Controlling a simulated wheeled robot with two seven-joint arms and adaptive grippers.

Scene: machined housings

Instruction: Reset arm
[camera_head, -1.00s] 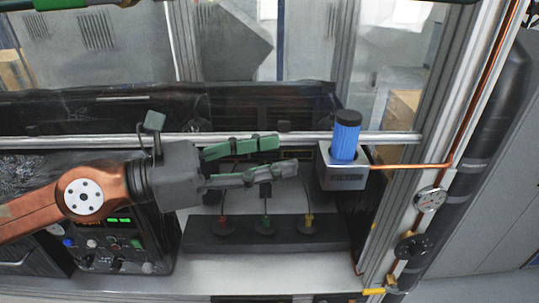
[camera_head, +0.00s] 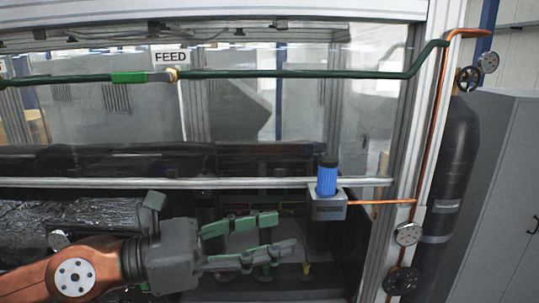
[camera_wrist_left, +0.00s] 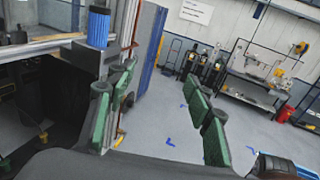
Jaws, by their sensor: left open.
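My left gripper (camera_head: 284,234) is open and empty at the lower middle of the head view. Its arm comes in from the lower left. Its green-padded fingers point right, apart from each other, and they also show in the left wrist view (camera_wrist_left: 163,80). A blue cylinder with a dark cap (camera_head: 327,180) stands upright in a grey block (camera_head: 328,209), up and right of the fingertips. The blue cylinder also shows at the upper left of the wrist view (camera_wrist_left: 98,27). My right gripper is in no view.
A metal rail (camera_head: 200,183) runs across behind the gripper. A copper pipe (camera_head: 380,202) leads right from the block to the frame post. A green pipe (camera_head: 300,73) with a FEED sign (camera_head: 171,58) crosses above. A dark gas cylinder (camera_head: 447,170) stands at right.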

